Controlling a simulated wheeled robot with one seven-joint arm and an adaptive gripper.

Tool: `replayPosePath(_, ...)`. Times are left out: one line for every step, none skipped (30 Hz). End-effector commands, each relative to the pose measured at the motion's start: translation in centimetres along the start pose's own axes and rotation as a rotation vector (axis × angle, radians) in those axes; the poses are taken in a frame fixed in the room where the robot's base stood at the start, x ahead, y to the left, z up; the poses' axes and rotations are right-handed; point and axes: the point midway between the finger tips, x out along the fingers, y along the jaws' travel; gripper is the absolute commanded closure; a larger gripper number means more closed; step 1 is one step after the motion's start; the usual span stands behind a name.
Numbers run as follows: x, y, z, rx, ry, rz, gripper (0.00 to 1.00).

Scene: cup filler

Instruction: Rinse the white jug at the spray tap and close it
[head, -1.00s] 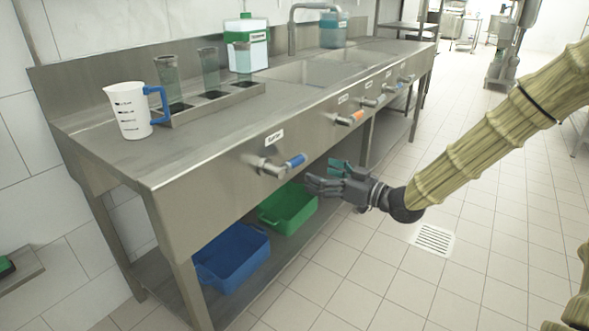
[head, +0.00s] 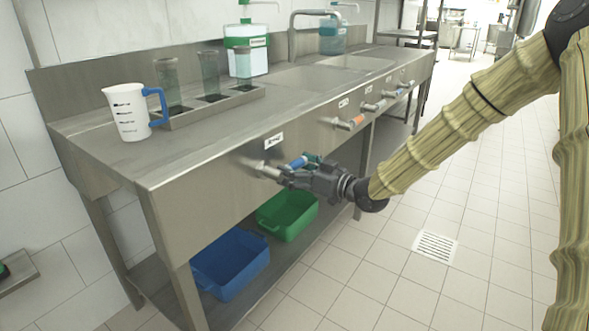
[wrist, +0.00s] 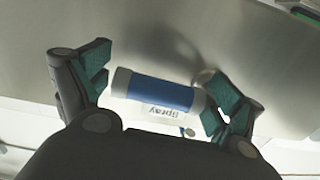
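The white jug (head: 127,112) with a blue handle stands upright on the left end of the steel counter. A blue lever (head: 297,163) sits on a valve (head: 266,170) on the counter's front panel. In the wrist view the blue lever (wrist: 160,92) lies crosswise between my fingers, beside a label reading "Spray" (wrist: 163,113). My gripper (head: 298,172) is at this lever in the head view. In the wrist view my gripper (wrist: 168,82) is open, with one finger at each end of the lever. Contact cannot be told.
A rack (head: 215,104) with clear tumblers stands behind the jug. An arched faucet (head: 292,35) rises by the sink (head: 305,76). An orange-handled valve (head: 352,123) and others line the panel to the right. Green (head: 288,216) and blue (head: 230,268) bins sit below.

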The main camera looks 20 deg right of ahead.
Motion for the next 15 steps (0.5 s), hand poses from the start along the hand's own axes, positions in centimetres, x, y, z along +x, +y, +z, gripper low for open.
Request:
replayPosePath(-0.01,0.00,0.00,0.000,0.000,0.000,0.14)
replayPosePath(-0.01,0.00,0.00,0.000,0.000,0.000,0.20)
replayPosePath(-0.01,-0.01,0.00,0.000,0.000,0.000,0.27)
replayPosePath(-0.01,-0.01,0.00,0.000,0.000,0.000,0.33)
replayPosePath(-0.01,-0.01,0.00,0.000,0.000,0.000,0.38)
replayPosePath(-0.01,-0.01,0.00,0.000,0.000,0.000,0.45)
replayPosePath(-0.02,-0.01,0.00,0.000,0.000,0.000,0.51)
replayPosePath(-0.02,-0.01,0.00,0.000,0.000,0.000,0.56)
replayPosePath(-0.02,-0.01,0.00,0.000,0.000,0.000,0.64)
replayPosePath(-0.02,-0.01,0.00,0.000,0.000,0.000,0.69)
replayPosePath(-0.02,-0.01,0.00,0.000,0.000,0.000,0.72)
replayPosePath(-0.01,-0.01,-0.03,-0.001,0.000,0.000,0.72)
replayPosePath(-0.01,-0.02,-0.08,-0.004,0.000,0.000,0.72)
replayPosePath(-0.01,-0.02,-0.17,-0.009,0.000,0.000,0.72)
replayPosePath(0.00,-0.03,-0.32,-0.020,-0.001,0.000,0.72)
